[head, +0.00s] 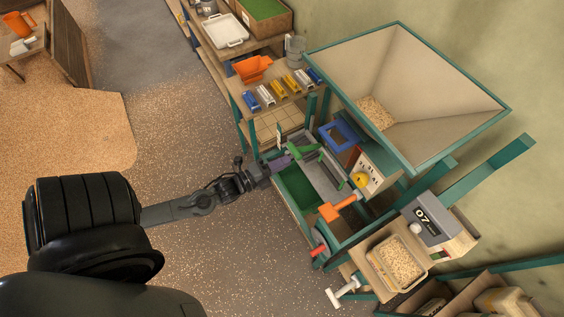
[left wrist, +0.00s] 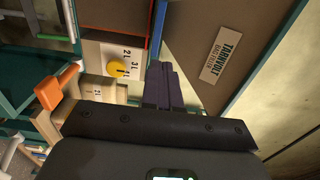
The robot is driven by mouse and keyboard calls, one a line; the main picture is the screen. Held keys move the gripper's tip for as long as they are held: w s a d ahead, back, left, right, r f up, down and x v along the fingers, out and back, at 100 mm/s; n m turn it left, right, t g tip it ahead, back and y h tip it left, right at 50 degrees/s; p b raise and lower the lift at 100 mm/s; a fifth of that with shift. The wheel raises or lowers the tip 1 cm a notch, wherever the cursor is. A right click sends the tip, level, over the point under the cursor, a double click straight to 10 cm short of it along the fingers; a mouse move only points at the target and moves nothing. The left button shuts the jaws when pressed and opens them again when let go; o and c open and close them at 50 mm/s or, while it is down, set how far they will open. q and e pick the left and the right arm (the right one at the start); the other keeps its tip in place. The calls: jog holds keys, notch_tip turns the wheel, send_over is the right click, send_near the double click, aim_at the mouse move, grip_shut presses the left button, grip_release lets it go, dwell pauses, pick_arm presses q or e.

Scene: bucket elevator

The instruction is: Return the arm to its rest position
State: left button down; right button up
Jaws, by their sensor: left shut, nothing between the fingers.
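My left arm reaches in from the left in the head view, over the open floor. My left gripper (head: 280,163) is at the near left side of the green-framed bucket elevator (head: 296,190), close to a green bar (head: 304,150). Its purple fingers are together and empty. In the left wrist view the closed fingers (left wrist: 164,86) point toward the dial panel (left wrist: 110,62) with a yellow knob and a brown hopper side with a label plate (left wrist: 222,54). I cannot tell whether the fingers touch anything. My right gripper is not in view.
The large hopper (head: 448,82) with some grain rises beyond the gripper. An orange handle (head: 338,208) and a grey scale (head: 428,220) with a grain tray (head: 397,262) stand to the right. A shelf (head: 262,110) with an orange scoop (head: 253,68) is behind. Floor to the left is clear.

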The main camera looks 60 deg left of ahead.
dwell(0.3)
pick_arm(q)
jog(key=w+d+r+n+g+p, duration=0.2)
jog(key=d+r+n+g+p, duration=0.2)
jog(key=d+r+n+p, duration=0.5)
jog(key=s+d+f+n+g+b, duration=0.1)
jog(key=s+d+n+g, duration=0.2)
jog(key=s+g, duration=0.2)
jog(key=s+d+f+n+g+b, duration=0.1)
jog(key=s+d+n+g+b, duration=0.1)
jog(key=s, duration=0.5)
jog(key=d+n+g, duration=0.1)
jog(key=n+g, duration=0.1)
jog(key=g, duration=0.1)
jog(key=shift+s+y, duration=0.4)
